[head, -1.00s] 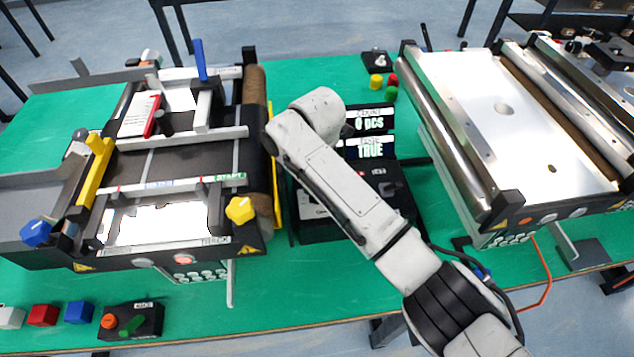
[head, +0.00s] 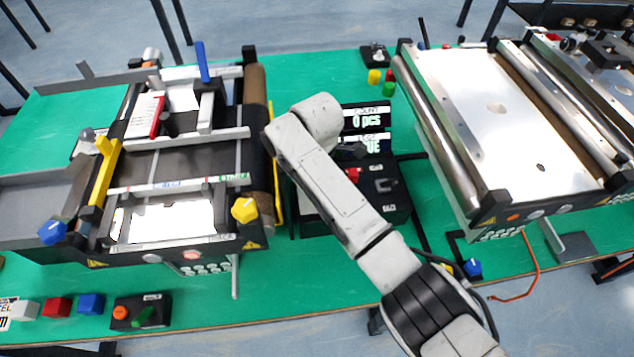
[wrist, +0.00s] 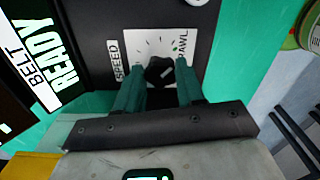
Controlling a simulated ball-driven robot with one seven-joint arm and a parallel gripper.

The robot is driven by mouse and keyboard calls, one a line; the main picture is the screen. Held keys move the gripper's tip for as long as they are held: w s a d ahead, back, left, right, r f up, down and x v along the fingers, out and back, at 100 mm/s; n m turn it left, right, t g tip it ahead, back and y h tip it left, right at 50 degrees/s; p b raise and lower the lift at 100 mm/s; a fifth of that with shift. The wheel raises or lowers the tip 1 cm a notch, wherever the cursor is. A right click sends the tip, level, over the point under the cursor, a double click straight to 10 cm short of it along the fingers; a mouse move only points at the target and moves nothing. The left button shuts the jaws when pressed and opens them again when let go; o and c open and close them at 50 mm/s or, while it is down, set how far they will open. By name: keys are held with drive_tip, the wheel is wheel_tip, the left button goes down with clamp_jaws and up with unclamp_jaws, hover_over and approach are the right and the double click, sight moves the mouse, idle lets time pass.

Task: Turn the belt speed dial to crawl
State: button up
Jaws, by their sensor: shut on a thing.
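The speed dial (wrist: 157,70) is a small black knob on a white scale plate (wrist: 150,48) with tick marks, in the wrist view. A SPEED label stands left of it and a partly covered CRAWL label at upper right. My gripper (wrist: 158,78) has its teal fingers on either side of the knob, shut on it. A pale mark shows on the knob's right side; its exact pointing is hard to read.
A screen (wrist: 40,75) reading BELT READY lies left of the dial. The left conveyor (head: 165,160) and right conveyor (head: 500,120) flank the control box on the green table (head: 275,295). Coloured blocks and a small switch box (head: 140,312) sit at the front left.

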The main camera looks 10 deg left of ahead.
drive_tip(key=shift+w+r, duration=0.1)
drive_tip(key=shift+r, duration=0.05)
idle(0.3)
drive_tip(key=o, duration=1)
drive_tip(key=shift+o, duration=0.2)
wheel_tip(320, 180, up, 11)
drive_tip(key=b, duration=0.1)
drive_tip(key=shift+f, duration=0.2)
